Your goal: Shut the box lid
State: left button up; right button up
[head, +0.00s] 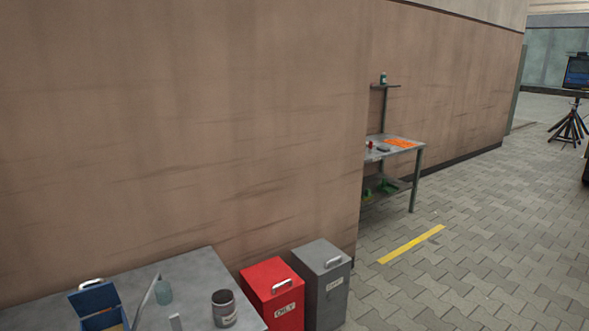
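A blue box (100,319) stands on the grey table at the bottom left of the head view, cut off by the lower edge. Its blue lid (95,300) stands raised, with a pale handle (90,283) along its top edge. A bit of orange shows inside the box. Neither of my grippers is in view.
Paved floor (470,250) is open further right.

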aim_at(103, 296)
jog(key=u, duration=1.25)
jog(key=i+l+u, duration=0.2)
jog(key=l, duration=0.15)
jog(key=i+l+u, duration=0.15)
jog(key=l, duration=0.2)
jog(key=i+l+u, duration=0.2)
jog(key=l, duration=0.15)
jog(key=l+u, duration=0.15)
jog(key=l, duration=0.2)
